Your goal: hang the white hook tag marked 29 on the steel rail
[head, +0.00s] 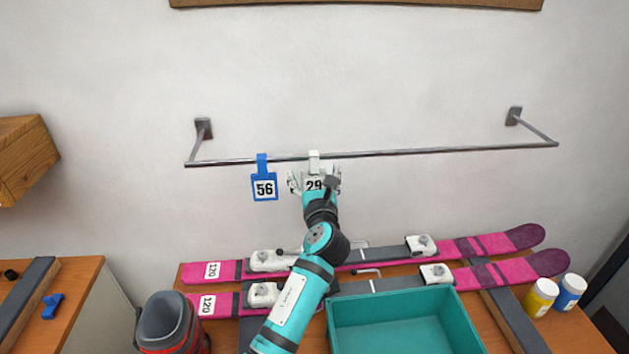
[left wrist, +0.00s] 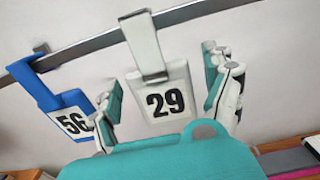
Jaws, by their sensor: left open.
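The white hook tag marked 29 (head: 314,160) hangs by its hook over the steel rail (head: 420,152), right of the blue tag marked 56 (head: 264,188). In the left wrist view the white tag (left wrist: 164,98) hangs from the rail (left wrist: 200,10) with its number facing the camera. My left gripper (head: 314,184) is just in front of the tag. Its fingers are open, one on each side of the tag, with gaps between them and it. The blue tag (left wrist: 62,105) shows behind the left finger. My right gripper is not in view.
Two pink skis (head: 493,273) lie on the bench below the rail. A teal bin (head: 400,300), a grey boot (head: 165,318), a yellow jar (head: 540,297) and a blue jar (head: 569,291) stand there too. The rail right of the white tag is bare.

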